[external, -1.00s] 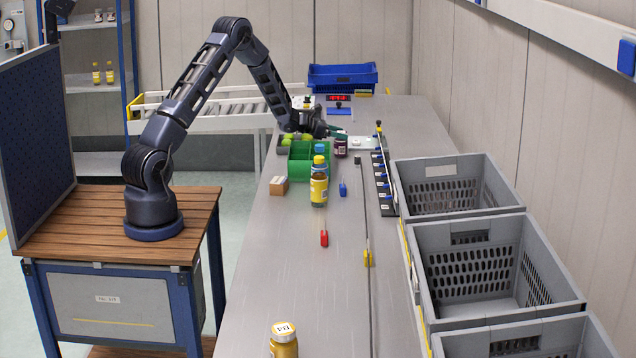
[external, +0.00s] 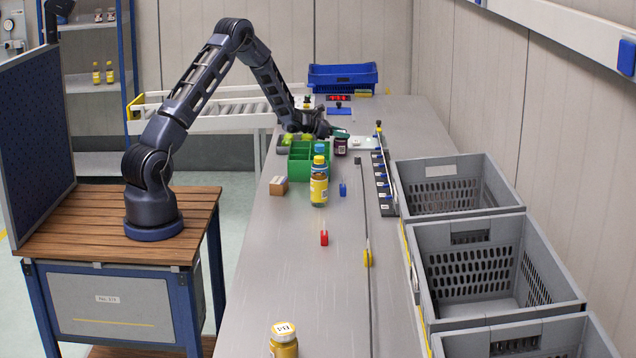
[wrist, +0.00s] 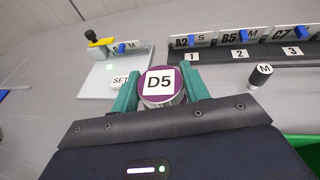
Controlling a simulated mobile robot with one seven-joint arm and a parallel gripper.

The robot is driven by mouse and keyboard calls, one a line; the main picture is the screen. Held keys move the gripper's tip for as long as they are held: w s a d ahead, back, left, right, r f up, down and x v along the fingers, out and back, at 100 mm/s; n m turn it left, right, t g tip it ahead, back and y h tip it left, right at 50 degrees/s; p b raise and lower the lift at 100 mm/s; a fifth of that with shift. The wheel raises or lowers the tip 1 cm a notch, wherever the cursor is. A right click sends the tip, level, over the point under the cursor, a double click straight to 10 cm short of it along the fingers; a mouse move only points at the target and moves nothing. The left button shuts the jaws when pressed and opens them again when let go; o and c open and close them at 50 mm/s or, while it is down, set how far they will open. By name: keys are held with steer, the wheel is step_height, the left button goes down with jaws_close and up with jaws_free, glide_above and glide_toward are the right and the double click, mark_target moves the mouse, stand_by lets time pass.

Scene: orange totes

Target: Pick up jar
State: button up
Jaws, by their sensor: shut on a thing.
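A dark purple jar (external: 340,146) stands on the grey table, just beyond the green divided bin. In the wrist view the jar's purple lid (wrist: 160,84) carries a white label reading "D5". My gripper (wrist: 161,92) has its two green fingers on either side of the jar and is shut on it. In the external view my gripper (external: 337,131) is at the jar's top, reaching in from the left. The jar looks upright and at table level; whether its base touches the table I cannot tell. Its lower part is hidden in the wrist view.
A labelled rack (external: 382,185) is to the right, before grey crates (external: 470,275). A yellow jar (external: 284,342) stands at the near edge. Mid-table is mostly clear.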

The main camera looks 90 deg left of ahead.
step_height(320, 180, up, 20)
stand_by(0.4)
